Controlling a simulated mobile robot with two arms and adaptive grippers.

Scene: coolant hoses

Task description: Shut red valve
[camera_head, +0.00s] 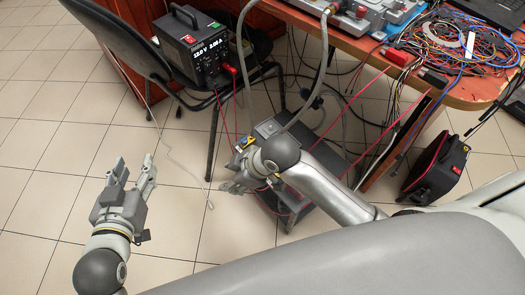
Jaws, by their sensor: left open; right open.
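My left gripper (135,172) is open and empty above the bare tiled floor at the lower left, with its fingers pointing up the picture. My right gripper (237,174) is open near the middle and partly hidden by its own wrist. It is below the table edge and apart from the tabletop equipment. Grey metal blocks with hose fittings (367,16) stand at the table's far edge, and a grey hose (326,45) runs down from them. A small red part (361,12) shows on this equipment; I cannot tell whether it is the red valve or how it is set.
A black power supply (196,42) stands on a dark chair (120,40) at the upper left. Tangled wires (455,45) cover the orange table (480,92), and cables hang below it. A black case (436,168) stands on the floor at right.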

